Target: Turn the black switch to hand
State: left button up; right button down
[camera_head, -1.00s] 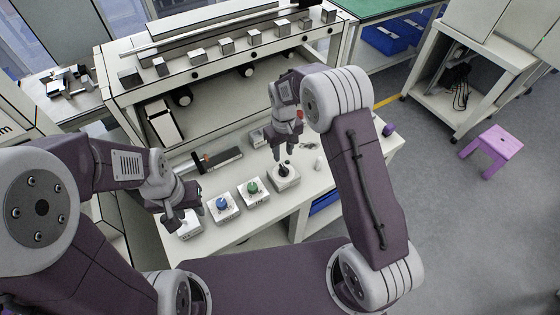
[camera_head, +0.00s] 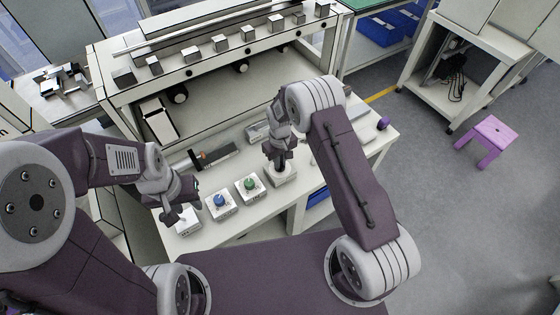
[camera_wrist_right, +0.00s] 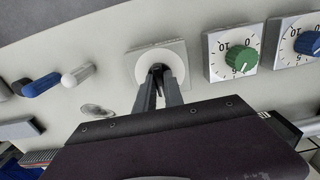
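The black switch (camera_wrist_right: 157,69) sits on a white square box with a round pale plate in the right wrist view. In the head view its box (camera_head: 283,179) is on the bench, below my right gripper (camera_head: 279,168). My right gripper (camera_wrist_right: 158,76) points down at the switch, with a fingertip on either side of it; the fingers look closed on it. The fingers hide most of the switch, so its pointer and any label cannot be read. My left gripper (camera_head: 176,215) hangs over a white box (camera_head: 187,226) at the bench's left; its finger gap is unclear.
A blue knob (camera_head: 219,201) and a green knob (camera_head: 249,184) stand on white boxes between my grippers. Blue and white rounded pieces (camera_wrist_right: 42,84) lie beside the switch box in the wrist view. A shelf (camera_head: 215,65) with several small boxes rises behind.

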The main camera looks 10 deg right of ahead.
jog(key=shift+n, duration=0.3)
jog(key=n+b, duration=0.1)
jog(key=n, duration=0.2)
jog(key=shift+n, duration=0.3)
jog(key=n, duration=0.4)
jog(key=shift+r+n+b, duration=0.1)
jog(key=shift+n+b, duration=0.2)
jog(key=shift+b, duration=0.05)
jog(key=shift+w, duration=0.1)
dwell(0.3)
jog(key=c, duration=1.6)
grip_release()
jog(key=shift+o, duration=0.8)
notch_tip(320, 180, up, 9)
jog(key=shift+f+b, duration=0.15)
jog(key=shift+b, duration=0.6)
jog(key=shift+r, duration=0.2)
